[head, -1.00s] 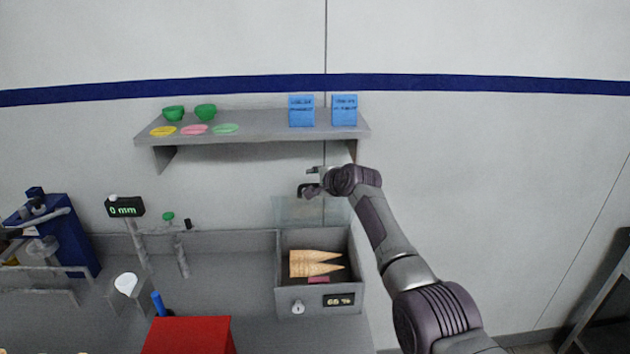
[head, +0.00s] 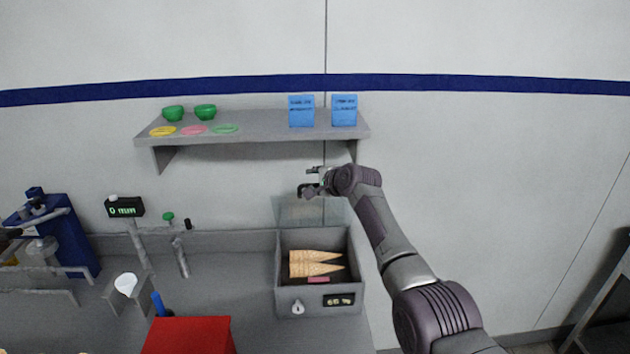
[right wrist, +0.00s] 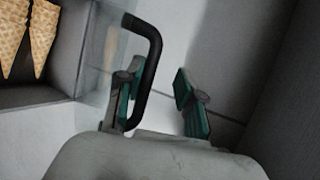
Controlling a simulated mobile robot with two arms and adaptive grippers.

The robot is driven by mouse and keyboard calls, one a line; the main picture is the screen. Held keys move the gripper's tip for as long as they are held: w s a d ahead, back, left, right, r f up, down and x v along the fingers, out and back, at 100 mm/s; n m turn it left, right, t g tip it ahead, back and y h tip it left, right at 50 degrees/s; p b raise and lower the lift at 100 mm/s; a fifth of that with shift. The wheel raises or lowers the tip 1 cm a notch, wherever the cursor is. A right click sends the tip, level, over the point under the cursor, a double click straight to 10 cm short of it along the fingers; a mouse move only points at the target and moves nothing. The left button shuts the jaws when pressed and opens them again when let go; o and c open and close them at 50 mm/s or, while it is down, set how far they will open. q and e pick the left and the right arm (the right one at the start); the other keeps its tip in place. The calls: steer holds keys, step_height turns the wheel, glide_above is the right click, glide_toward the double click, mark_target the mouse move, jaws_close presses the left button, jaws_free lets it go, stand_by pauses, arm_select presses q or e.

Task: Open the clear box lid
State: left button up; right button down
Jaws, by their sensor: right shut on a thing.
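The clear lid (head: 290,212) stands raised, roughly upright, at the back of the grey box (head: 291,302). It is see-through and faint against the wall. My right gripper (head: 311,190) is at the lid's upper edge, below the shelf. The lid (right wrist: 98,50) shows there beside the handle. My left gripper is not in view.
A grey shelf (head: 260,132) with green bowls, coloured discs and two blue packs (head: 301,111) is just above my right gripper. A red box (head: 188,336), a display (head: 124,207) and a blue machine (head: 66,235) stand to the left. Some counter between is clear.

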steer(key=shift+w+d+r+t, duration=0.2)
steer(key=shift+w+r+t, duration=0.1)
steer(key=shift+r, duration=0.35)
steer(key=c, duration=1.2)
jaws_free()
steer(key=shift+c, duration=0.2)
steer(key=shift+w+f, duration=0.1)
steer(key=shift+f, duration=0.05)
steer(key=shift+c, duration=0.5)
steer(key=shift+o, duration=0.7)
steer(key=shift+w+f, duration=0.1)
steer(key=shift+f, duration=0.2)
steer(key=shift+s+f, duration=0.1)
steer(key=shift+s, duration=0.1)
steer(key=shift+c, duration=0.7)
steer(key=shift+s, duration=0.15)
steer(key=shift+c, duration=0.4)
